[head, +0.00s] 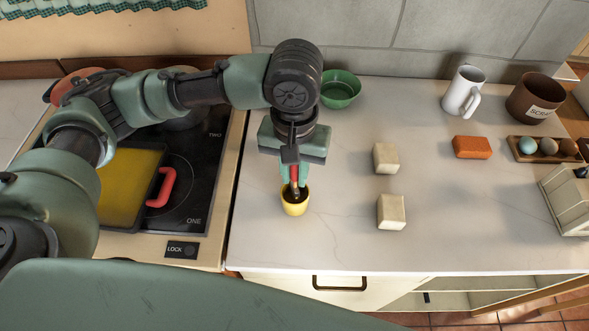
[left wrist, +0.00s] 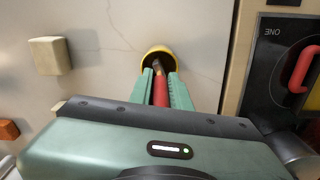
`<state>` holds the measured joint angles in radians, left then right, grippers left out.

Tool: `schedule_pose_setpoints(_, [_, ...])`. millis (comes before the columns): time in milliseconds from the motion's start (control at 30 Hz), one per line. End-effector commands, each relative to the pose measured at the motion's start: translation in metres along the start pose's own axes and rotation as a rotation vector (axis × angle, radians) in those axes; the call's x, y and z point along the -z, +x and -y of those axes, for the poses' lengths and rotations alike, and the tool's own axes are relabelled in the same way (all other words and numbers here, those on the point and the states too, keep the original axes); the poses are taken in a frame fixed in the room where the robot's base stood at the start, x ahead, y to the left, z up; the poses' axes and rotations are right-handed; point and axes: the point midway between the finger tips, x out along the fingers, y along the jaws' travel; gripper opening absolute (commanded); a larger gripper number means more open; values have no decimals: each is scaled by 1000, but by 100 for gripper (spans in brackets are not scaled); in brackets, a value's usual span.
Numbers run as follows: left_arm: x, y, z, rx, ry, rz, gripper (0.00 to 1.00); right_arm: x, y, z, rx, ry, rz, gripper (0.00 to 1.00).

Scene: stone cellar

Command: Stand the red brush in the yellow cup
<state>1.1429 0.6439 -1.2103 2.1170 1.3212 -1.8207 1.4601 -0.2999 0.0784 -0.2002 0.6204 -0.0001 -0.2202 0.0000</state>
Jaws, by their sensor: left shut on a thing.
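The yellow cup (head: 295,207) stands upright on the pale counter, right of the stove. It also shows in the left wrist view (left wrist: 147,61). My left gripper (head: 294,181) is directly above the cup, pointing down, and is shut on the red brush (left wrist: 160,92). The brush's red handle lies between the fingers, and its dark lower end is inside the cup's opening in both views. Whether the brush touches the cup's bottom is hidden. My right gripper is not in view.
Two cream blocks (head: 386,158) (head: 391,211) stand right of the cup. A green bowl (head: 340,89) is behind. Farther right are an orange block (head: 472,147), a white mug (head: 463,93), a brown pot (head: 535,98) and an egg tray (head: 520,152). The stove (head: 200,190) holds a yellow pan with a red handle.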

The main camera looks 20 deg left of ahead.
Motion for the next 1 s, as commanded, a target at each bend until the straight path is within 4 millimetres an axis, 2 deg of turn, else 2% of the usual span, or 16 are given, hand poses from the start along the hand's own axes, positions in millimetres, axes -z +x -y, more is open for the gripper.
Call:
schedule_pose_setpoints(433, [0, 2, 0, 0, 0, 1, 0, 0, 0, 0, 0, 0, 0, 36])
schedule_pose_setpoints(467, [0, 2, 0, 0, 0, 1, 26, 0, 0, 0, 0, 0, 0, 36])
schedule_pose_setpoints(500, [0, 2, 0, 0, 0, 1, 38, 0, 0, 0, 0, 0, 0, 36])
schedule_pose_setpoints(533, [0, 2, 0, 0, 0, 1, 44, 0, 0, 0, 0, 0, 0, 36])
schedule_pose_setpoints(1000, [0, 2, 0, 0, 0, 1, 44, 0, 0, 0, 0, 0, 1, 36])
